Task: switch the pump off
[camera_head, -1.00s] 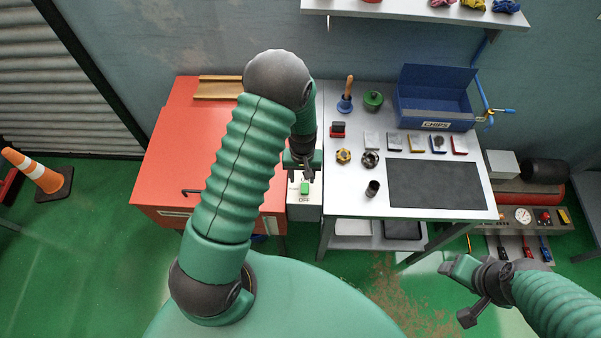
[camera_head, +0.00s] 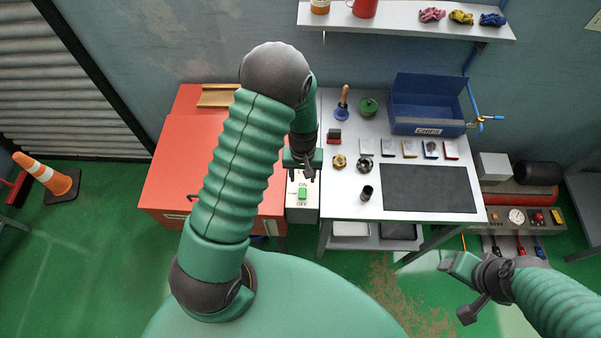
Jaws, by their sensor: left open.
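A grey switch box (camera_head: 304,211) stands between the red cabinet and the workbench. On its top is a green switch (camera_head: 302,194), with the label ON above it and OFF below it. I cannot tell which way the switch is set. My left gripper (camera_head: 303,174) is open and empty, just above the ON label in the picture and apart from the green switch. Part of the box behind it is hidden. My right gripper (camera_head: 457,290) is open and empty at the lower right, far from the box.
The red cabinet (camera_head: 160,180) is left of the box. The workbench (camera_head: 345,205) on the right carries a blue chips bin (camera_head: 430,105), a dark mat (camera_head: 430,190) and small parts. A gauge panel (camera_head: 540,216) and an orange cone (camera_head: 42,174) stand on either side.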

